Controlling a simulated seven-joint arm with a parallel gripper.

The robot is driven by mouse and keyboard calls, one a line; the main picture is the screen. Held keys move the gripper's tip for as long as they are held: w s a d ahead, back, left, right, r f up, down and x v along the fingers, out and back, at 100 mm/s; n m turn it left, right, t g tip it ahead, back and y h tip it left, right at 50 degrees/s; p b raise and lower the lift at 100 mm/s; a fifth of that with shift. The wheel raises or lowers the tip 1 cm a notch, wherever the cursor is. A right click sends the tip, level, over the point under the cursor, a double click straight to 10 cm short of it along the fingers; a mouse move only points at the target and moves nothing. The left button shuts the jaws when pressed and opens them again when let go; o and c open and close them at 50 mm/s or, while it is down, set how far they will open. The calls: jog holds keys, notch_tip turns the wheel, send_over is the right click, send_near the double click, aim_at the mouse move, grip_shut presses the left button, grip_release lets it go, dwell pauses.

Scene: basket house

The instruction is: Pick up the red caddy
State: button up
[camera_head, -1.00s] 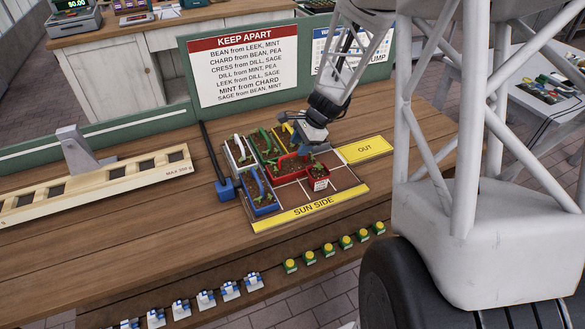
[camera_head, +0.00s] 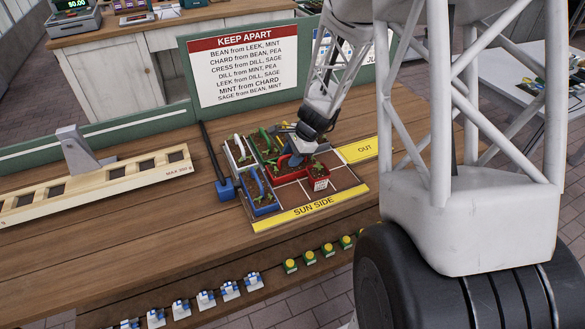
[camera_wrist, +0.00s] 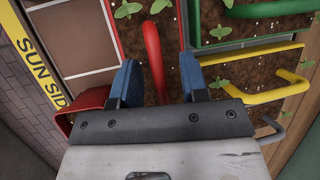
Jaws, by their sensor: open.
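The red caddy (camera_head: 283,178) sits in the grid tray on the bench, with soil and small seedlings inside. A red part with a white tag (camera_head: 320,184) is at its right front. In the wrist view its raised red handle (camera_wrist: 153,45) runs up between my two blue fingers. My gripper (camera_wrist: 158,78) is open, one finger on each side of the handle; whether either finger touches it I cannot tell.
A blue caddy (camera_head: 263,208), white caddy (camera_head: 229,158), green caddy (camera_wrist: 187,20) and yellow caddy (camera_wrist: 298,50) stand close by in the tray. The yellow OUT pad (camera_head: 365,149) is right of the tray and looks clear. A sign board (camera_head: 243,65) stands behind.

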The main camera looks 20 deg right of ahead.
jog(key=shift+c, duration=0.2)
grip_shut()
jog(key=shift+r, duration=0.2)
dwell(0.4)
notch_tip(320, 180, up, 10)
jog(key=shift+f, duration=0.15)
dwell(0.4)
dwell(0.5)
